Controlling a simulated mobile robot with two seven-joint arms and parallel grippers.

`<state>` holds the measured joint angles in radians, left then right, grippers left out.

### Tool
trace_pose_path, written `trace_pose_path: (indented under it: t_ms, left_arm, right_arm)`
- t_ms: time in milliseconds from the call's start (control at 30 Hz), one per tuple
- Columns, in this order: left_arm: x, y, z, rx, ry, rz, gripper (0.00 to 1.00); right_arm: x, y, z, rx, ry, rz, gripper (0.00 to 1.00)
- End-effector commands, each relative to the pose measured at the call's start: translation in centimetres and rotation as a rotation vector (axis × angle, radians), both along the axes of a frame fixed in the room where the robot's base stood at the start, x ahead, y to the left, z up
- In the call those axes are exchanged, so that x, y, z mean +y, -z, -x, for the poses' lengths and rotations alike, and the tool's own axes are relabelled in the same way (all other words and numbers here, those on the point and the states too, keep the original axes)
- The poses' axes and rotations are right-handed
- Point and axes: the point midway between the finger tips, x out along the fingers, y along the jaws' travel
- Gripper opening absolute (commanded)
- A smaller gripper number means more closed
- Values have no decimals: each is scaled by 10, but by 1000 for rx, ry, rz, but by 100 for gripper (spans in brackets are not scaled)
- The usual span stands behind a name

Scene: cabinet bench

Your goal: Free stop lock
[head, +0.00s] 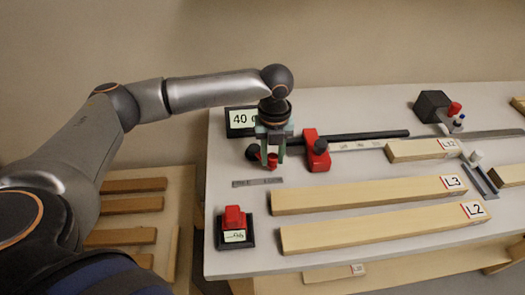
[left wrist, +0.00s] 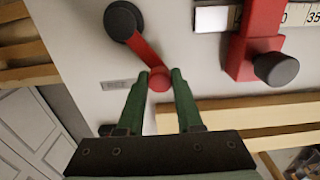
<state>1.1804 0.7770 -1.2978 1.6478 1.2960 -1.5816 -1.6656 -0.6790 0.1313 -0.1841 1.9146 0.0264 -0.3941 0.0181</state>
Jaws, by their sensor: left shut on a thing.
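A red lever (left wrist: 146,52) with a round black hub (left wrist: 123,19) lies at the left end of the bench. Its hub also shows in the head view (head: 253,153). My left gripper (head: 272,162) comes down over the lever, its green fingers shut on the lever's red end knob (left wrist: 159,83). The fingers hide part of the lever in the head view. The red stop block (head: 316,150) with a dark knob (left wrist: 277,68) sits just right of the gripper on a black rail with a scale, apart from the fingers. My right gripper is not in view.
A display (head: 241,120) reading "40" and a cut-off character stands behind the gripper. A red button box (head: 234,226) is at the front left. Boards L3 (head: 365,195), L2 (head: 385,227) and L12 (head: 420,150) lie to the right. A grey label plate (head: 258,182) lies before the lever.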

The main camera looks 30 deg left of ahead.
Motion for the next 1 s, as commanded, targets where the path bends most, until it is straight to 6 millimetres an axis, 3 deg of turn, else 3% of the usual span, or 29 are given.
trace_pose_path:
  t_ms: [233,667,1000]
  left_arm:
    - [8,-2,14,4,-3,-3,19]
    - [10,0,16,2,-3,-4,19]
    - [21,-2,29,4,-4,-3,19]
  right_arm:
    - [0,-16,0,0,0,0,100]
    - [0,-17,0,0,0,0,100]
    - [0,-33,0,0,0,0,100]
